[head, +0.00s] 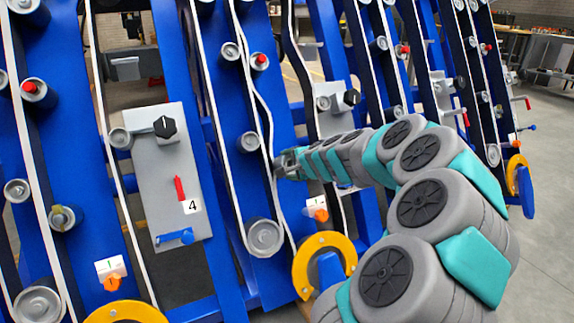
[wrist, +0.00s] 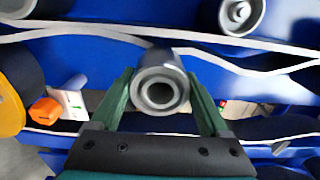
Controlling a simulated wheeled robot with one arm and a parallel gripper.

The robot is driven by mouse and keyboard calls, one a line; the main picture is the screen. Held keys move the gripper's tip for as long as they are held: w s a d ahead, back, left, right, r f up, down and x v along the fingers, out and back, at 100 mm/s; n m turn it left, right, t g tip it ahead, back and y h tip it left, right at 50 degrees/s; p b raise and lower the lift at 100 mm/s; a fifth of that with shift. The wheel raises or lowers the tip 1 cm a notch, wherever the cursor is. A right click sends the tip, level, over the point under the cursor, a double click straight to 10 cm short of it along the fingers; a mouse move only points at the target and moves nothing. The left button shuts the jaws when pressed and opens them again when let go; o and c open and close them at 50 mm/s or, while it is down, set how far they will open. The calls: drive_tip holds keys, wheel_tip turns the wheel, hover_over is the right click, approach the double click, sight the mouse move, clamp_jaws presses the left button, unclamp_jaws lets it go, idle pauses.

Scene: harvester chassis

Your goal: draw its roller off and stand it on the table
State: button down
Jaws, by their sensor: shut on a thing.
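My gripper (head: 283,163) reaches in at the blue chassis panel (head: 240,180), beside the wavy white-edged belt. In the wrist view its two green fingers (wrist: 160,80) are shut on a grey roller (wrist: 160,92), one on each side. The roller's hollow round end faces the wrist camera. I cannot tell whether the roller is still on its pin. In the head view the gripper hides most of this roller. A table with a grey front (head: 548,62) stands at the far right.
Other rollers sit close by on the same panel, one above (head: 249,142) and a large one below (head: 264,237). A grey plate marked 4 (head: 165,190) is to the left. A yellow ring (head: 325,262) is below. Open floor (head: 540,180) lies right.

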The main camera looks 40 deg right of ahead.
drive_tip(key=shift+p+v, duration=0.45)
drive_tip(key=shift+v, duration=2.1)
